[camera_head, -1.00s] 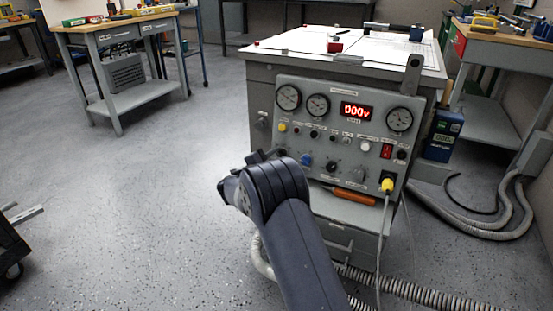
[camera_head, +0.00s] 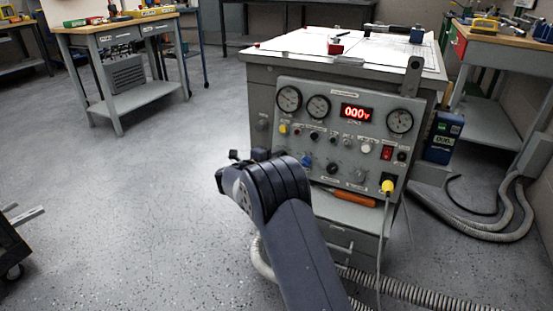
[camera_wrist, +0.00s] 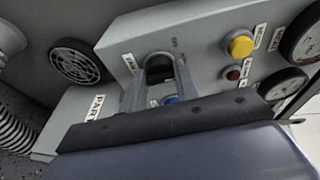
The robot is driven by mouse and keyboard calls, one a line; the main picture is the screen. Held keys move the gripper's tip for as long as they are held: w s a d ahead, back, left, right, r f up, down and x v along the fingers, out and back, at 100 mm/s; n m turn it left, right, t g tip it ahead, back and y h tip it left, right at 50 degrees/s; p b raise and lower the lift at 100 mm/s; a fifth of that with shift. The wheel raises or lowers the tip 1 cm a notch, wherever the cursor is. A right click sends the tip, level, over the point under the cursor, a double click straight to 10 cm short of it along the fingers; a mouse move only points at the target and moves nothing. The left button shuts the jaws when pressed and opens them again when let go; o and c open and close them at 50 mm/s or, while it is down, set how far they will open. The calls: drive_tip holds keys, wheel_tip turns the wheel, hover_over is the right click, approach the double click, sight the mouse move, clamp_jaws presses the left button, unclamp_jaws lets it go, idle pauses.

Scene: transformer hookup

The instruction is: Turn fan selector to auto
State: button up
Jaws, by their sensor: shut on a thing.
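The fan selector appears as a dark knob (camera_wrist: 159,64) on the grey panel in the wrist view. My gripper (camera_wrist: 160,80) reaches up to it with a grey finger on each side and is shut on it. The knob's pointer and most of the label beside it are hidden by the fingers, so I cannot read its setting. In the head view my dark wrist (camera_head: 272,187) stands at the lower left of the console (camera_head: 345,90) and hides both the gripper tips and the selector.
A round fan grille (camera_wrist: 78,62) and a yellow button (camera_wrist: 240,45) flank the selector. An orange-handled tool (camera_head: 352,196) lies below the panel. A yellow plug (camera_head: 387,185) with a hanging cable is at the lower right. Open floor (camera_head: 150,200) lies to the left.

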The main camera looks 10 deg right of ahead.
idle(0.4)
drive_tip(key=o, duration=1)
drive_tip(key=shift+c, duration=0.2)
drive_tip(key=shift+s+a, duration=0.1)
drive_tip(key=p+v, duration=0.3)
drive_tip(key=v, duration=0.7)
drive_tip(key=shift+s+a+p, duration=0.2)
drive_tip(key=shift+s+p, duration=0.05)
drive_tip(key=shift+p, duration=0.1)
drive_tip(key=b+x, duration=0.3)
drive_tip(key=x, duration=0.8)
drive_tip(key=shift+b, duration=0.4)
